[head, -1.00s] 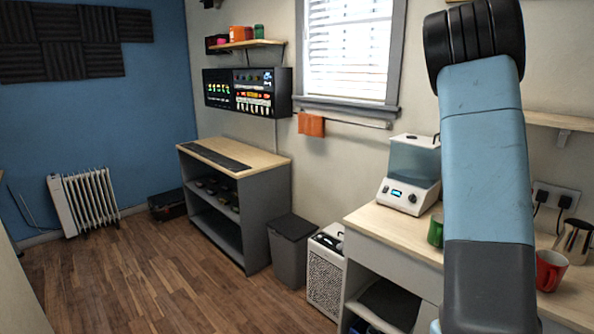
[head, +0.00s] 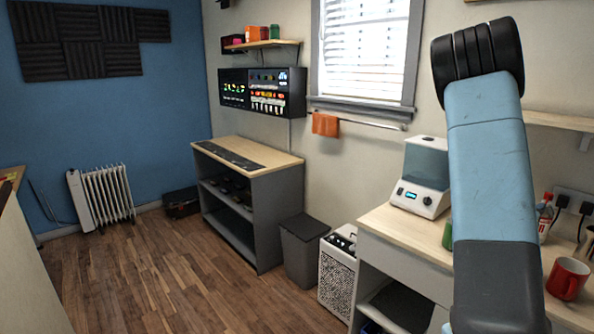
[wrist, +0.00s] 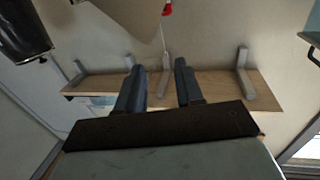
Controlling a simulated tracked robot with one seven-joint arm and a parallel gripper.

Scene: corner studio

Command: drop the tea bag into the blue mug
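No blue mug can be made out, and I see nothing that I can name surely as the tea bag. In the wrist view my gripper (wrist: 158,72) has its two dark fingers spread, with nothing between them. It points toward the wall shelf (wrist: 215,84). In the head view my arm hides part of the counter and the gripper is out of sight. A red mug (head: 567,279) stands on the counter at the right. A green mug (head: 447,236) is mostly hidden behind my arm.
The counter (head: 400,230) at the right holds a white appliance with a clear tank (head: 424,180) and a red-capped bottle (head: 545,218). A bin (head: 303,252) and a grille-fronted box (head: 337,275) stand beside it. The wood floor (head: 165,270) at left is clear.

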